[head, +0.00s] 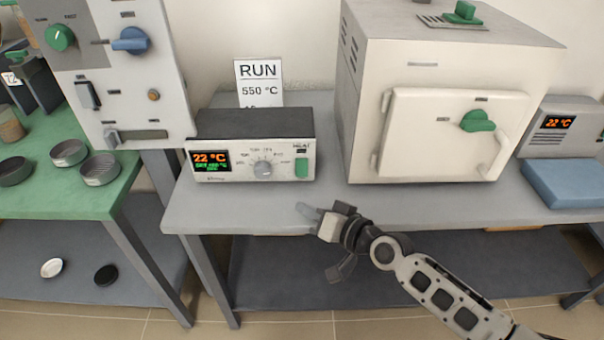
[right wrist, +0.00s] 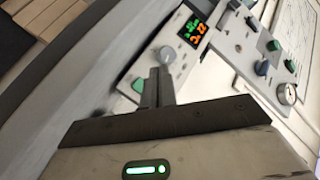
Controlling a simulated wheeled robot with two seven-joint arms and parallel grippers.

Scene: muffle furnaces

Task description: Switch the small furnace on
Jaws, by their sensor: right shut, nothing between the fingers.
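A cream furnace (head: 365,105) with a closed door (head: 425,145) and a green door handle (head: 477,121) stands on the grey bench. Left of it is a control box (head: 225,172) with a lit display (head: 211,161) reading 22 °C, a grey knob (head: 263,168) and a green rocker switch (head: 302,168). The display (right wrist: 193,32), knob (right wrist: 166,55) and switch (right wrist: 138,85) also show in the right wrist view. My right gripper (head: 305,209) is shut and empty, in front of the box and apart from it. It shows in the right wrist view (right wrist: 157,77). My left gripper is out of view.
A sign (head: 259,82) reading RUN 550 °C stands behind the box. A tall panel (head: 115,80) with knobs stands at left, above a green table (head: 70,200) with several round dishes. Another display box (head: 562,137) and a blue block (head: 565,183) are at right.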

